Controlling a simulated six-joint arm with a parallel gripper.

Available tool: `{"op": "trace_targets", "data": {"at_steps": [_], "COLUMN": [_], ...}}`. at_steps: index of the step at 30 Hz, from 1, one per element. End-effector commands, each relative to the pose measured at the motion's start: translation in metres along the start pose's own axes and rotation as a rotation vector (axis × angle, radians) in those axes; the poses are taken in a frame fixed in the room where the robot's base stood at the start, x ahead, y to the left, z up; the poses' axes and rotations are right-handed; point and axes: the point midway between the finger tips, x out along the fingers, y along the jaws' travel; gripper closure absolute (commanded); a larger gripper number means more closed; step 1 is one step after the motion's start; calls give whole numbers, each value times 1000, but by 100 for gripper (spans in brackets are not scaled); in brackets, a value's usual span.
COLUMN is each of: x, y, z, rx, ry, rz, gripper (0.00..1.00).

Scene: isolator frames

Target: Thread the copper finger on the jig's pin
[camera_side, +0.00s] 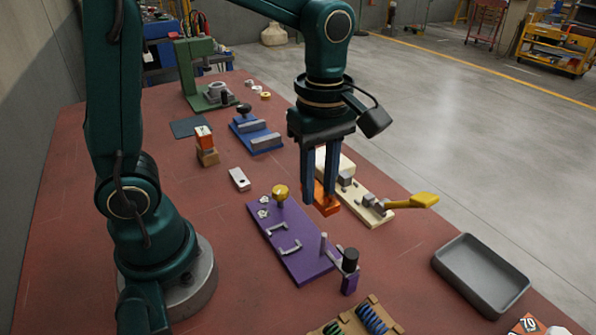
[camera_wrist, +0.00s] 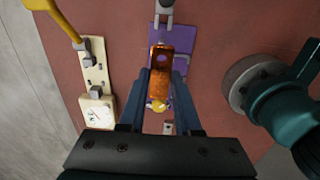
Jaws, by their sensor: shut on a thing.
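The copper finger (camera_side: 326,204) is an orange-brown flat piece with a round hole near its far end, clear in the wrist view (camera_wrist: 160,88). My gripper (camera_side: 319,196) is shut on it, with a blue finger on each side, and holds it above the table. The purple jig plate (camera_side: 262,222) lies below and to the left in the side view, and behind the copper finger in the wrist view (camera_wrist: 186,42). In the wrist view the copper finger hides part of the jig.
The jig carries a yellow knob (camera_side: 280,192) and a black-topped post (camera_side: 350,260). A cream fixture with a yellow lever (camera_side: 424,200) stands close at the right. A grey tray (camera_side: 447,256) and a spring rack (camera_side: 384,306) are in front. A metal block (camera_side: 239,179) lies left.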

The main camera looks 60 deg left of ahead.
Motion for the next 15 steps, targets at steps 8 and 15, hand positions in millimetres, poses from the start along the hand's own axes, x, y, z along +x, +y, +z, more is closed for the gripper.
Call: {"op": "trace_targets", "data": {"at_steps": [8, 15], "x": [26, 41], "y": [-1, 0], "z": [0, 0], "rx": [0, 0], "ry": [0, 0], "rz": [-3, -1], "gripper": [100, 100]}}
